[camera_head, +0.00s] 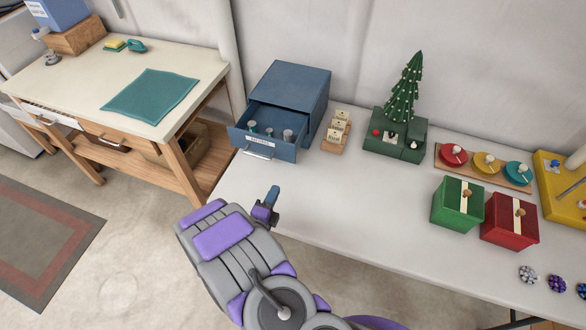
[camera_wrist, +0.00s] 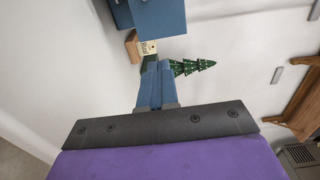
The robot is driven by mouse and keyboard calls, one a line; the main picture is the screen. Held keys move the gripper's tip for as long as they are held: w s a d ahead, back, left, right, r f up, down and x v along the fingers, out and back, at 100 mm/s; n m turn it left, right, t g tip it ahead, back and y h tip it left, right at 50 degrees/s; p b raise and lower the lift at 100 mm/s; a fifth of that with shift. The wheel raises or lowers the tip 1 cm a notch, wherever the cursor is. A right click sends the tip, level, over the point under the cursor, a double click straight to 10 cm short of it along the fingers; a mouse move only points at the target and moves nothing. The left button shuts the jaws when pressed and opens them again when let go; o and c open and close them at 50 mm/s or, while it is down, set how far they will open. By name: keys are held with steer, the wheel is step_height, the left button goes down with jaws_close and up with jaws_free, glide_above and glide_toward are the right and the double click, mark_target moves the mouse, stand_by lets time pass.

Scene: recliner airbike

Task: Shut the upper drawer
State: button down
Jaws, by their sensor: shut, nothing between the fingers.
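A blue cabinet (camera_head: 301,84) stands at the back left of the white table. Its upper drawer (camera_head: 262,143) is pulled out toward the front, with a label and a metal handle on its front and several small items inside. My gripper (camera_head: 273,192) is in front of and below the drawer, near the table's left edge, apart from the drawer. In the wrist view the gripper's blue fingers (camera_wrist: 157,85) are together with nothing between them. Part of the blue cabinet or drawer (camera_wrist: 158,18) shows at the top of the wrist view; which part, I cannot tell.
A wooden card holder (camera_head: 336,132) and a green base with a small tree (camera_head: 395,138) stand right of the cabinet. Green (camera_head: 457,205) and red (camera_head: 509,220) boxes are farther right. A wooden workbench (camera_head: 175,135) stands left. The table's middle is clear.

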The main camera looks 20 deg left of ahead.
steer(key=b, duration=0.1)
glide_toward(291, 155)
steer(key=w+d, duration=0.1)
steer(key=w, duration=0.3)
steer(key=shift+w+a+f+b, duration=0.1)
steer(key=shift+w+a+b, duration=0.1)
steer(key=shift+w+a, duration=0.3)
steer(key=shift+w+a+f+b, duration=0.1)
steer(key=shift+w+a+b, duration=0.05)
steer(key=shift+w, duration=0.55)
steer(key=shift+w+a+f, duration=0.1)
steer(key=shift+w+a, duration=0.2)
steer(key=shift+d+r, duration=0.3)
steer(key=shift+d, duration=0.6)
steer(key=shift+w+a+f, duration=0.1)
steer(key=shift+w+a, duration=0.05)
steer(key=shift+w, duration=0.25)
steer(key=w, duration=0.9)
steer(key=w+b, duration=0.1)
steer(key=w, duration=0.4)
steer(key=shift+w+d, duration=0.3)
steer(key=shift+d, duration=0.1)
steer(key=shift+w+a, duration=0.1)
steer(key=shift+a, duration=0.1)
